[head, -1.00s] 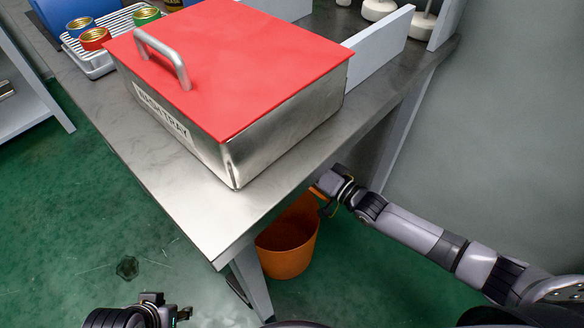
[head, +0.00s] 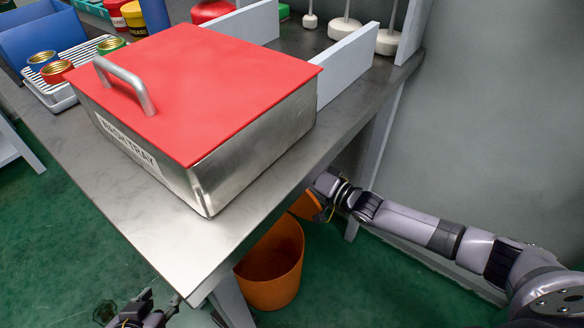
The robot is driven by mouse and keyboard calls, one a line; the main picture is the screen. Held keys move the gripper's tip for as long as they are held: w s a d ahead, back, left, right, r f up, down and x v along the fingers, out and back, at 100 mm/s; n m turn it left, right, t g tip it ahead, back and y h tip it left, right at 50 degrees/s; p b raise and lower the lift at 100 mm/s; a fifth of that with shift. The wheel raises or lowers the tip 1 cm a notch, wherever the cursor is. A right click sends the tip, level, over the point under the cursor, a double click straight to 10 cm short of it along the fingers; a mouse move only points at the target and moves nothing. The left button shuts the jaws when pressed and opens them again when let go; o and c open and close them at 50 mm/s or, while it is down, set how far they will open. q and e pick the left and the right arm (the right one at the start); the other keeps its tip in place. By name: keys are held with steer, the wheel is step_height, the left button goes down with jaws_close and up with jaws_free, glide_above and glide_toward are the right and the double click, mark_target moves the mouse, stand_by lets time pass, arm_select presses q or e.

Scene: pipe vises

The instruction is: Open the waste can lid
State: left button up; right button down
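The orange waste can (head: 272,277) stands on the floor under the near corner of the metal table, partly hidden by the tabletop and leg. Its dark inside shows at the top. A smaller orange piece (head: 306,206), which looks like part of its lid, is raised at the can's upper right, beside my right gripper (head: 322,192). The table edge hides part of that gripper, so its grip is unclear. My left gripper (head: 155,306) is at the bottom left edge, with its fingers apart and nothing seen between them, away from the can.
A steel wash tray (head: 250,150) with a red lid stands on the table (head: 150,225). Cans on a rack (head: 70,85) and blue bins (head: 45,40) are behind it. A grey wall is at right. Green floor is open at left.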

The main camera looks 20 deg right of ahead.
steer(key=c, duration=1.7)
jaws_free()
steer(key=shift+r, duration=0.1)
steer(key=shift+s+d+f, duration=0.2)
steer(key=shift+s+d, duration=0.05)
steer(key=shift+s, duration=0.15)
steer(key=v, duration=1.1)
steer(key=shift+r, duration=0.15)
